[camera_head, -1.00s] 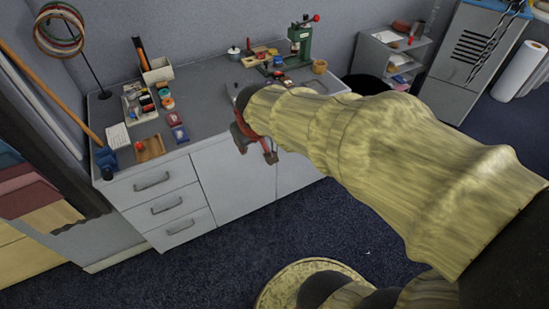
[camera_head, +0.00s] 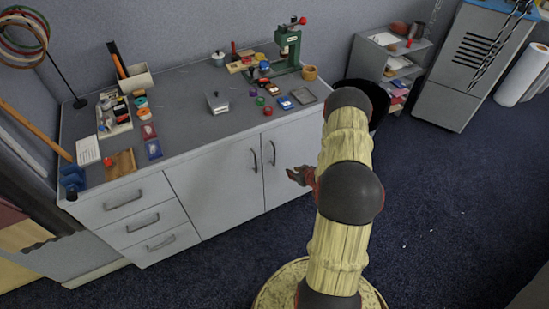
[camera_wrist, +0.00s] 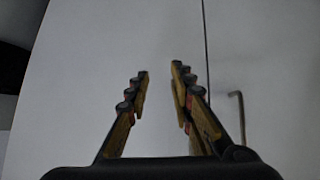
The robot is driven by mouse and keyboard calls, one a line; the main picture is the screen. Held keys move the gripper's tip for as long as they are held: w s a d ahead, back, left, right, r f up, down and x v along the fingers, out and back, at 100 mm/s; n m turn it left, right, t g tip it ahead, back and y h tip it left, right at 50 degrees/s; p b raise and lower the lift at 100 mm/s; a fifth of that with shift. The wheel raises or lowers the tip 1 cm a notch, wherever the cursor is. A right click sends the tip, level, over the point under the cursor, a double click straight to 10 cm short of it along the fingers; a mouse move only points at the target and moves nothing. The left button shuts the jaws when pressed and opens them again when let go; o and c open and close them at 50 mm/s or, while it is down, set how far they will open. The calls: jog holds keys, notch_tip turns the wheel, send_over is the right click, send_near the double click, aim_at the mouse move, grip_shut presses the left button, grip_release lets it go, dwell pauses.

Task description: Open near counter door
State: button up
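The grey-white counter has two doors side by side, a left door (camera_head: 213,185) and a right door (camera_head: 292,160). Both look shut. A dark upright handle (camera_head: 254,160) is on the left door and another (camera_head: 272,153) on the right door, either side of the seam. My gripper (camera_head: 298,175) is in front of the right door, to the right of both handles in the head view. In the wrist view my gripper (camera_wrist: 163,76) has its fingers apart with nothing between them. A door handle (camera_wrist: 238,118) shows right of the fingers, beyond the seam.
Three drawers (camera_head: 146,217) with handles are at the counter's left. The counter top (camera_head: 190,95) holds a green press (camera_head: 288,45), a grey box (camera_head: 217,101) and small items. A grey shelf (camera_head: 392,65) stands beyond the right end. The carpet (camera_head: 450,190) at right is clear.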

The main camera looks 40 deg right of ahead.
jog(key=w+a+t, duration=0.1)
jog(key=w+t, duration=0.1)
jog(key=t, duration=0.2)
notch_tip(320, 180, up, 6)
jog(key=f+n+t+y+b, duration=0.1)
jog(key=t+y+b, duration=0.15)
jog(key=t, duration=0.25)
send_over(274, 165)
jog(key=shift+w+d+r+h, duration=0.1)
jog(key=shift+d+r+h, duration=0.15)
jog(key=shift+h, duration=0.1)
jog(key=shift+c, duration=1.2)
grip_shut()
